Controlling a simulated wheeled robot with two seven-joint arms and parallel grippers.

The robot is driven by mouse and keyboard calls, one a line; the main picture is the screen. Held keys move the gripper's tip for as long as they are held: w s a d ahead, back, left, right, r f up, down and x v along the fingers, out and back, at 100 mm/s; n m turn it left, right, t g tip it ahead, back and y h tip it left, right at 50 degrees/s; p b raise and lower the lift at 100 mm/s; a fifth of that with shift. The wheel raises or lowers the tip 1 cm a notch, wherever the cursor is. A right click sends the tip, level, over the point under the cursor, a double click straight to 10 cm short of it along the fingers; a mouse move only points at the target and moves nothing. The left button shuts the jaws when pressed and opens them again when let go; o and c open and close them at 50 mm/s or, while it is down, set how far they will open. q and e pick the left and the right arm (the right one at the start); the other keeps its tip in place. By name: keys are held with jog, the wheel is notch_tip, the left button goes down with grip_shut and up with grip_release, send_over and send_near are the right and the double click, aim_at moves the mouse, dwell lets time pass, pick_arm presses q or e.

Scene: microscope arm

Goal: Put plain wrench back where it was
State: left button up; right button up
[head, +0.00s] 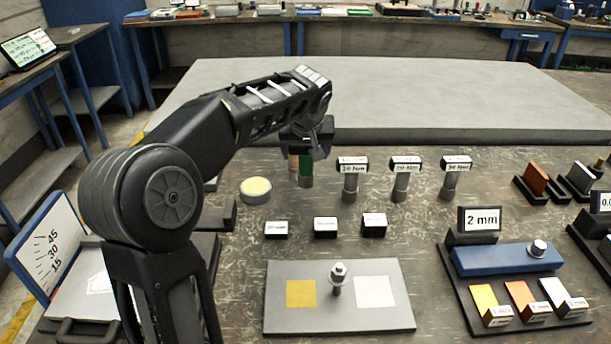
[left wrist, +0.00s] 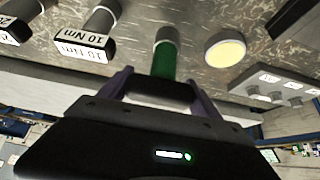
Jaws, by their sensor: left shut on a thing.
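My left gripper (head: 308,146) is shut on the dark upper part of an upright tool with a green shaft and grey lower end, which I take for the plain wrench (head: 306,168). It bears no label that I can see. In the left wrist view the green shaft of the plain wrench (left wrist: 165,62) stands out beyond the fingers of my left gripper (left wrist: 160,90). I cannot tell whether its grey end touches the table. A tan upright piece (head: 293,164) shows just left of it, partly hidden by the gripper. My right gripper is not in view.
Labelled upright wrenches (head: 352,180) stand to the right in a row. A yellow-topped round pad (head: 256,186) lies to the left. Small labelled blocks (head: 325,229) and a grey plate (head: 390,322) with a bolt (head: 337,278) are in front. A grey slab (head: 450,105) lies behind.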

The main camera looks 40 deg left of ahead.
aim_at(306, 169)
pick_arm(q)
jog(key=shift+f, duration=0.6)
jog(key=shift+f, duration=1.9)
jog(key=shift+f+b, duration=0.1)
jog(key=shift+b, duration=0.25)
jog(key=shift+f, duration=0.15)
jog(key=o, duration=2)
